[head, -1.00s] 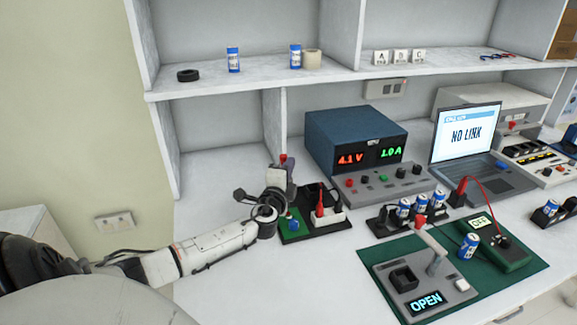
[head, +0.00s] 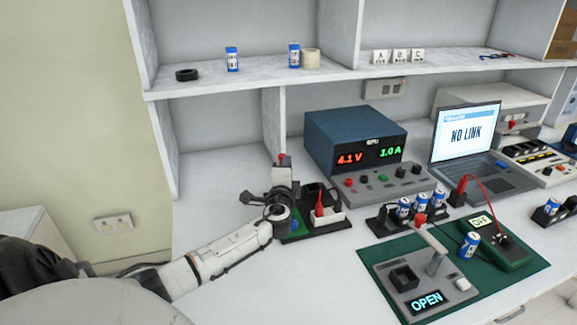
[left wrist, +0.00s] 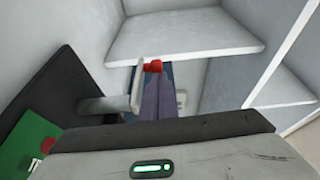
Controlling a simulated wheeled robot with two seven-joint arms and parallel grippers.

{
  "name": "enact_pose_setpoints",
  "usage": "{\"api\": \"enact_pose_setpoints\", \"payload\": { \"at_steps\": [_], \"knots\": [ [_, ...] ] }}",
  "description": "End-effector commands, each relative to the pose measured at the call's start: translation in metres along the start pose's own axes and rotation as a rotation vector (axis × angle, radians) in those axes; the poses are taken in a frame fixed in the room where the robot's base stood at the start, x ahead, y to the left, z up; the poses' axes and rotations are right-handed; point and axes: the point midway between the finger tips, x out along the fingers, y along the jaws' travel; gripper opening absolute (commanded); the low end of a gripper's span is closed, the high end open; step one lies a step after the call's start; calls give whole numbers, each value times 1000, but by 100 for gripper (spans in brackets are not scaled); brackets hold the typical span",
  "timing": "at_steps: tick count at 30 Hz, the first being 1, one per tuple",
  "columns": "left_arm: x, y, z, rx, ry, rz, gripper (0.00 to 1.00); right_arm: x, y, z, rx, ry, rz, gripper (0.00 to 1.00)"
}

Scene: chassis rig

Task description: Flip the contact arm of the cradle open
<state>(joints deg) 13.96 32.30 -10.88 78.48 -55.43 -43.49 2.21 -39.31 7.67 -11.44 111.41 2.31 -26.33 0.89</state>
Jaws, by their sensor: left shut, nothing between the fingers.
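A cradle with a black base (head: 322,231) stands at the left of the bench, partly hidden by my left arm. A pale post (left wrist: 104,105) and a narrow contact arm with a red tip (left wrist: 152,67) show in the left wrist view. The red tip (head: 283,158) stands up above my gripper in the head view. My left gripper (head: 281,178) is shut and empty close beside this arm. Its fingers (left wrist: 158,97) lie next to the red tip; whether they touch it I cannot tell. My right gripper is not in view.
A grey unit reading OPEN (head: 467,286), with its own red-tipped lever (head: 430,240), sits on a green mat (head: 505,279). A power supply (head: 345,140) and laptop (head: 468,133) stand behind. A shelf (head: 230,88) overhangs.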

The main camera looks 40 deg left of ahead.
Motion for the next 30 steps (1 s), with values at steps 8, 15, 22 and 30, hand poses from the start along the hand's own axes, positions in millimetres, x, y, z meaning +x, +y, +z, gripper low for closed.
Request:
{"api": "enact_pose_setpoints", "payload": {
  "at_steps": [8,15,22,30],
  "knots": [
    [-8,-2,-6,4,-16,-1,0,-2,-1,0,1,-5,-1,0],
    [-56,1,-34,3,6,1,0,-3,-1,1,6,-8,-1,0],
    [-104,0,-34,1,7,1,0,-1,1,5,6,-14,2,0],
    [-129,-1,-33,2,6,-2,0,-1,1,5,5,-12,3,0]
  ]
}}
